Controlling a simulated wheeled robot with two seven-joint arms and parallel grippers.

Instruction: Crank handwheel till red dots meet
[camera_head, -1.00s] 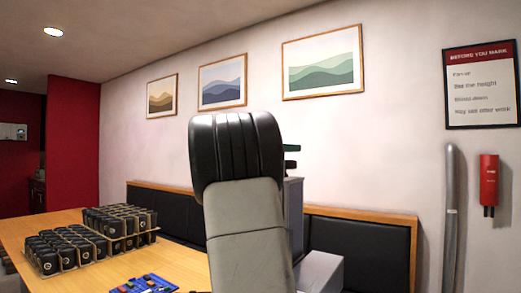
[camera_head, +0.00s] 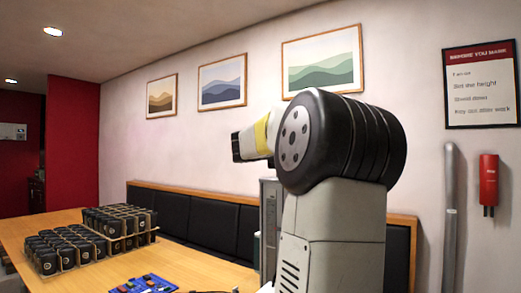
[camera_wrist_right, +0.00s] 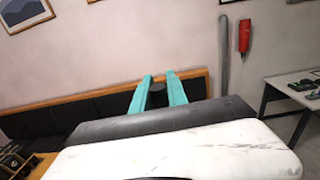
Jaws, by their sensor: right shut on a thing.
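In the right wrist view my right gripper (camera_wrist_right: 159,77) has two teal fingers. They are shut on a small dark knob (camera_wrist_right: 157,97), which looks like the crank knob of the handwheel. In the head view my right arm covers most of the machine, and only part of its grey column (camera_head: 270,222) shows left of the arm. The gripper itself is hidden there behind the arm. The handwheel's rim and the red dots cannot be seen in either view. My left gripper is in neither view.
A wooden table (camera_head: 190,262) holds trays of black cups (camera_head: 119,226) and a blue mat with small parts (camera_head: 143,284). A dark padded bench back (camera_head: 185,213) runs along the wall. A sign (camera_head: 482,84) and a red extinguisher (camera_head: 488,180) hang at the right.

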